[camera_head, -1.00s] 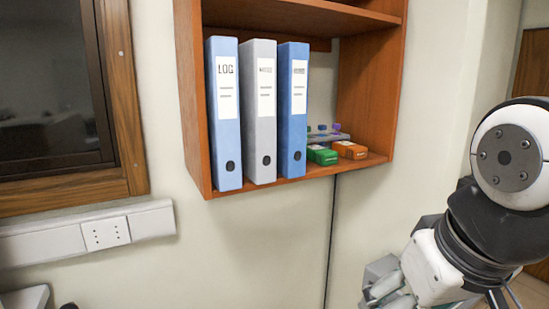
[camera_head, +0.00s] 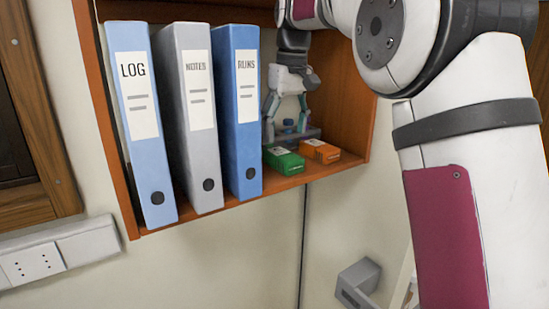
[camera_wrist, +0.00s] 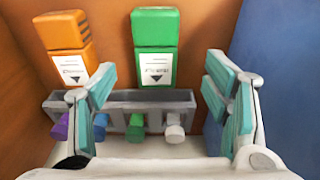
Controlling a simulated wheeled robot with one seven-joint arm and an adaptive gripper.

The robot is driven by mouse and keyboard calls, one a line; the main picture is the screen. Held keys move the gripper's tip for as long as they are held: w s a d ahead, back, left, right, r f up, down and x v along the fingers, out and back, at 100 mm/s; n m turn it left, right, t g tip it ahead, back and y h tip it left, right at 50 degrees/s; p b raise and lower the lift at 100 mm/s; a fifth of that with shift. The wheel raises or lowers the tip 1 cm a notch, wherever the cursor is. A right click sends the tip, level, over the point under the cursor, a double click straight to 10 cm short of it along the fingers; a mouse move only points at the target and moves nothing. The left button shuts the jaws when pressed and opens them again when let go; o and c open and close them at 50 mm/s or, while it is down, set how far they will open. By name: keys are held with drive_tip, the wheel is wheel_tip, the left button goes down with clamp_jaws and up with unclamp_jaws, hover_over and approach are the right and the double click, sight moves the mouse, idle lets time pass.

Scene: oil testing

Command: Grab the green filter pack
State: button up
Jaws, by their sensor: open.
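The green filter pack (camera_head: 284,161) lies on the shelf board, just right of the blue binder. In the wrist view the green pack (camera_wrist: 155,50) appears beyond my fingertips, roughly centred between them, its white label showing. My gripper (camera_head: 288,112) is inside the shelf, above and behind the pack, pointing down. In the wrist view my gripper (camera_wrist: 160,82) has its teal-padded fingers wide apart, with nothing held between them.
An orange pack (camera_head: 320,151) lies right beside the green one. A grey rack (camera_wrist: 118,97) with small coloured-cap vials stands behind the packs, below my fingers. The blue RUNS binder (camera_head: 238,110) stands close on the left. The shelf's side wall (camera_head: 350,105) bounds the right.

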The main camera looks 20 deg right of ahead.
sight(283, 153)
drive_tip(key=shift+w+f, duration=0.3)
drive_tip(key=shift+w, duration=0.05)
drive_tip(key=shift+w+f+p, duration=0.15)
drive_tip(key=shift+f+p, duration=0.25)
drive_tip(key=shift+f, duration=0.75)
drive_tip(key=shift+w+f+p, duration=0.2)
drive_tip(key=shift+f+p, duration=0.2)
drive_tip(key=shift+f, duration=0.8)
drive_tip(key=shift+w+f+p, duration=0.15)
drive_tip(key=shift+f+p, duration=0.25)
drive_tip(key=shift+f, duration=0.75)
drive_tip(key=c, duration=1.3)
